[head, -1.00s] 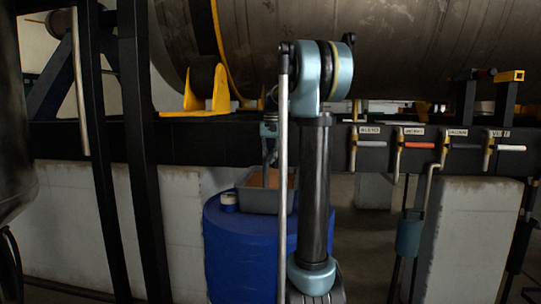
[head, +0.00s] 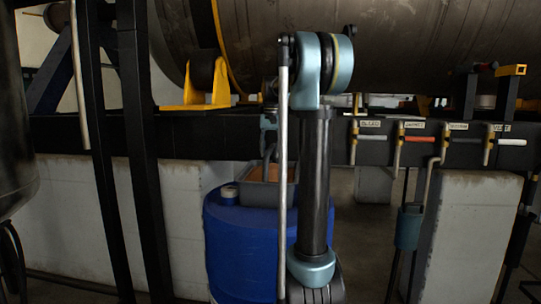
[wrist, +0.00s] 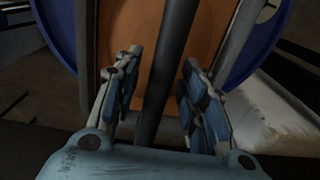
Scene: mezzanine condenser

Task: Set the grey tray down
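The grey tray (head: 257,195), with an orange inside, sits on top of a blue drum (head: 235,245). My arm hides its right part in the head view. In the wrist view the tray's grey edge (wrist: 240,35) shows around the orange floor. A dark bar (wrist: 165,70) runs across the tray's middle and between my fingers. My gripper (wrist: 162,58) is open, with orange visible between each finger and the bar. In the head view my gripper (head: 268,145) is over the tray, small and partly hidden.
A white cap (head: 229,194) stands on the drum left of the tray. A dark beam (head: 190,140) crosses behind, with several coloured-handled valves (head: 415,139) at right. A big metal cylinder (head: 430,45) lies above. Dark posts (head: 135,150) stand at left.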

